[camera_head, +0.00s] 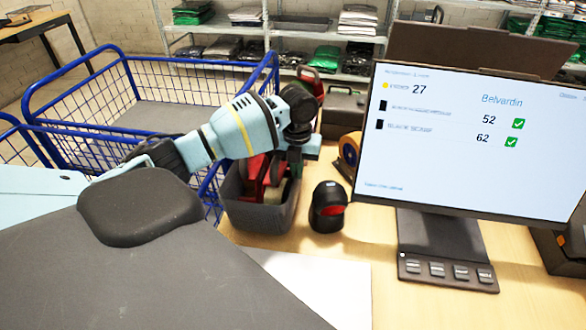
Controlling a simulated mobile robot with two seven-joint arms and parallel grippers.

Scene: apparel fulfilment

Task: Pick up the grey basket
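A dark grey basket (258,217) stands on the wooden table, at the left beside the blue wire cart. It holds red items that look like tape dispensers. My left arm reaches in from the left, and its gripper (298,150) is at the basket's far right side, over or close to the rim. The fingers are small and partly hidden, so I cannot tell whether they are open or touch the rim. My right gripper is out of view.
A black scanner-like device (328,207) stands close right of the basket. A monitor (470,140) fills the right. A blue wire cart (95,128) is at the left. A white sheet (318,282) lies in front on the table (400,308). Shelves with folded clothes stand behind.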

